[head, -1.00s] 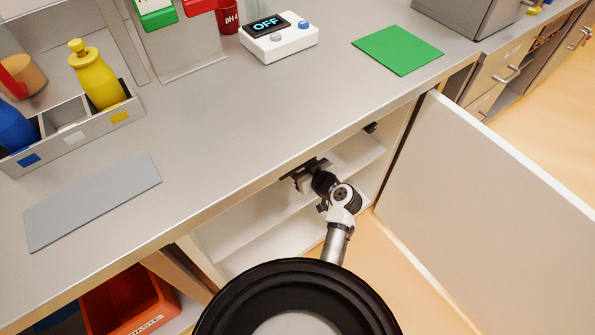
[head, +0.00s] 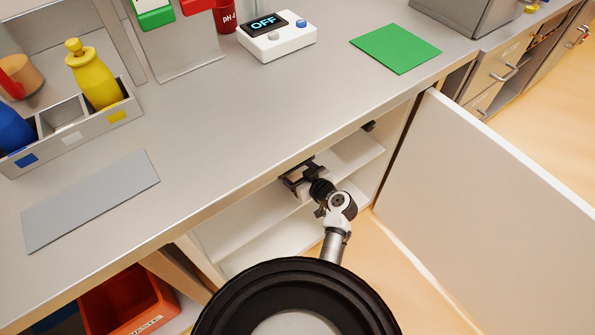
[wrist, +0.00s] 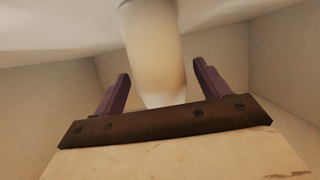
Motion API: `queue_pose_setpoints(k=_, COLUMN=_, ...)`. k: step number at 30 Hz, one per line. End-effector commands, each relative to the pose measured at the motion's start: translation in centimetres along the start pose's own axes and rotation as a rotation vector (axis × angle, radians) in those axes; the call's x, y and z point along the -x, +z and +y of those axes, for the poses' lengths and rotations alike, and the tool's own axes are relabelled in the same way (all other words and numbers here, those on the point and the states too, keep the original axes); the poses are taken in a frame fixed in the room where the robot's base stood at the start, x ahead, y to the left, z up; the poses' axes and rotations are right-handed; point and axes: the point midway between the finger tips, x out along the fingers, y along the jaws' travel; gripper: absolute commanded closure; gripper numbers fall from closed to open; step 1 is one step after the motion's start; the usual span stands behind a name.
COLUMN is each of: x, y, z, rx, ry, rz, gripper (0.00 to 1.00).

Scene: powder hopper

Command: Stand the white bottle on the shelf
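The white bottle (wrist: 155,55) shows in the wrist view as a pale, smooth shape between the two dark purple fingers of my gripper (wrist: 163,88). A gap shows on each side of it, so the fingers are open around it and not pressed on it. Its lower end in that view is partly hidden by the gripper's dark crossbar. In the head view my gripper (head: 298,178) is inside the open cabinet under the counter, by the white shelf (head: 355,155). The bottle cannot be made out clearly there.
The white cabinet door (head: 480,190) stands open to the right of my arm. The counter edge (head: 235,200) hangs above the gripper. A lower white board (head: 285,240) lies beneath. An orange bin (head: 125,300) stands at lower left. Cabinet walls are close on both sides in the wrist view.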

Motion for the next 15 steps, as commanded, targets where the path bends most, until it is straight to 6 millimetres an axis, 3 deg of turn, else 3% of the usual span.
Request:
queue_pose_setpoints(k=10, x=0.3, y=-0.3, z=0.0, rx=-0.001, ry=0.001, rz=0.000, gripper=0.26)
queue_pose_setpoints(k=15, x=3.2, y=0.0, z=0.1, rx=-0.001, ry=0.004, rz=0.000, gripper=0.26)
